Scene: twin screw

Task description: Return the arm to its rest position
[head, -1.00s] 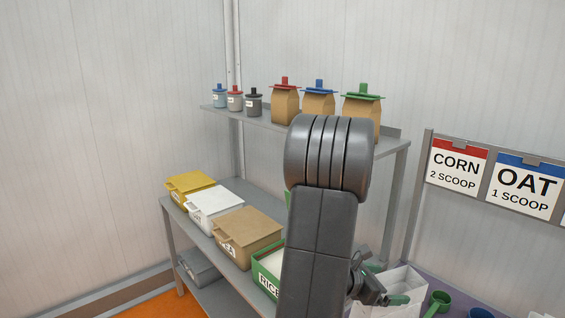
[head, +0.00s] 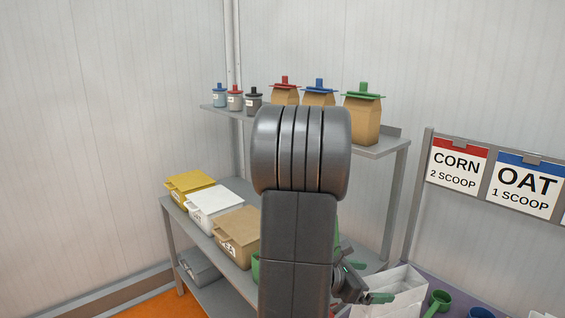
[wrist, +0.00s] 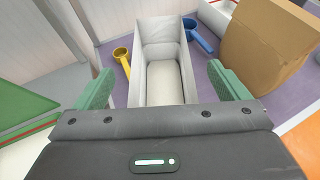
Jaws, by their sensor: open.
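My gripper (wrist: 162,92) is open, with its two green fingers spread apart in the wrist view. Between and beyond the fingers shows a white open-topped box (wrist: 152,28) with pale contents at its bottom. The fingers appear empty. In the head view my gripper (head: 366,281) is at the lower right, partly hidden behind my own dark arm link, close to the white box (head: 402,281). My arm stands upright in front of the shelf.
A shelf (head: 388,145) holds jars and brown bags (head: 366,118) above and lidded bins (head: 214,202) below, partly behind my arm. A yellow scoop (wrist: 121,54), a blue scoop (wrist: 190,26) and a green scoop (head: 438,301) lie near the box. Signs (head: 459,163) stand right.

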